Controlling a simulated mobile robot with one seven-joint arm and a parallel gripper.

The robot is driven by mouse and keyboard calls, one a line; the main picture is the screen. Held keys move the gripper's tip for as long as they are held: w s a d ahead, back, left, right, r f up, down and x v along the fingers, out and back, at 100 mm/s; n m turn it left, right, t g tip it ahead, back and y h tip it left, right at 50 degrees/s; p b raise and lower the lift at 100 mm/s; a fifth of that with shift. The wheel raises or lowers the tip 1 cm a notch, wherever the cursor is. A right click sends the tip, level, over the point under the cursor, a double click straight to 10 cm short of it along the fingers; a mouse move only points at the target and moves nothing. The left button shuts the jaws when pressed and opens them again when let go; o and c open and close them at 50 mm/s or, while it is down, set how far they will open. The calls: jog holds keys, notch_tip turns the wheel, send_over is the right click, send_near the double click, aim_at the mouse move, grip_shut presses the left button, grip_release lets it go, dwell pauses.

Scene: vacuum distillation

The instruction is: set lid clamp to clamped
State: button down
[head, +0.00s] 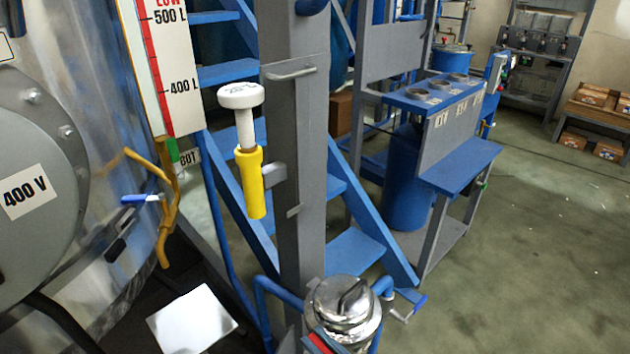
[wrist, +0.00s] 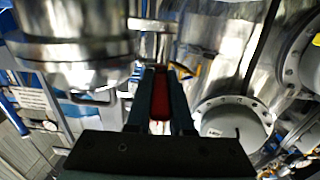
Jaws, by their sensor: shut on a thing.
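A red handle (wrist: 160,98), which looks like the lid clamp's, sits between the two dark fingers of my gripper (wrist: 158,76) in the wrist view. The fingers are shut on it. In the head view the red handle (head: 319,343) shows at the bottom edge, in front of a shiny metal vessel (head: 342,299) with a domed lid. The fingers hide much of the handle, and the rest of the clamp is cut off by the frame, so I cannot tell its position.
A grey post (head: 296,150) with a yellow holder (head: 249,182) and a white-capped piece (head: 242,97) rises behind the vessel. Blue stairs (head: 350,250) stand behind it. A large metal tank (head: 75,80) fills the left. Open floor (head: 540,270) lies to the right.

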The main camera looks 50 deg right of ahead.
jog(key=c, duration=0.8)
grip_release()
